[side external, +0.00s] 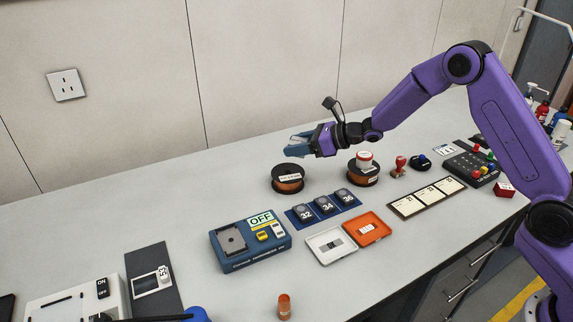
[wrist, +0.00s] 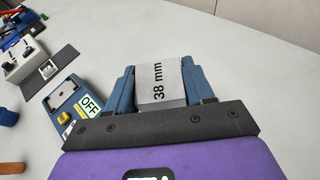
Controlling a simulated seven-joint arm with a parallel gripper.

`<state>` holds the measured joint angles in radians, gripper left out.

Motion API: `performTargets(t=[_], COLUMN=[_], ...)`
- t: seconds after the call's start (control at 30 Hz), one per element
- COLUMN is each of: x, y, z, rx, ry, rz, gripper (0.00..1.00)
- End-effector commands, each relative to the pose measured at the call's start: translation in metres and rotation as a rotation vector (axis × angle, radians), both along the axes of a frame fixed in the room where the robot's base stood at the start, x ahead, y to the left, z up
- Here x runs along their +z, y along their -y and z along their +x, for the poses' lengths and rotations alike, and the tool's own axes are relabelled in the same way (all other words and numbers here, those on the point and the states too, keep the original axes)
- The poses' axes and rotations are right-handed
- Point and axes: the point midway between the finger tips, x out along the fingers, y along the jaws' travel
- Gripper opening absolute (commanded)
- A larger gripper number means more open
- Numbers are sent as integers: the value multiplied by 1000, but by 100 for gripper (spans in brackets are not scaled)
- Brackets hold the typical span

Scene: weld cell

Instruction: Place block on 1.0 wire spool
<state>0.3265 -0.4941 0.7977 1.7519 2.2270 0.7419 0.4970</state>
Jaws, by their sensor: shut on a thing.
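My gripper (side external: 300,144) is shut on a grey block marked "38 mm" (wrist: 160,82), held between its blue fingers in the wrist view. In the side view the gripper is in the air above and slightly behind the left wire spool (side external: 288,187), apart from it. That spool is dark-rimmed with copper-coloured wire and a pale label on top. A second copper wire spool (side external: 364,180) stands to the right with a white and red round thing (side external: 364,160) on top. The spool labels are too small to read, so I cannot tell which is 1.0.
A blue tray (side external: 291,219) holds blocks marked 32, 34 and 36 in front of the spools. A blue device reading OFF (side external: 250,246), an open white and orange case (side external: 367,230), a red stamp (side external: 399,167) and a button box (side external: 471,168) stand around. The bench behind the left spool is clear.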

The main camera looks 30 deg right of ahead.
Motion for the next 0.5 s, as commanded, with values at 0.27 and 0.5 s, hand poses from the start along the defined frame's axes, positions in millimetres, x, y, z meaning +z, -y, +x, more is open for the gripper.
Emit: performTargets(t=[0.27, 0.5], x=[-39, -51], y=[-7, -9], z=[29, 40], rx=[0, 0], ry=[-2, 0], rz=[2, 0], gripper=[14, 14])
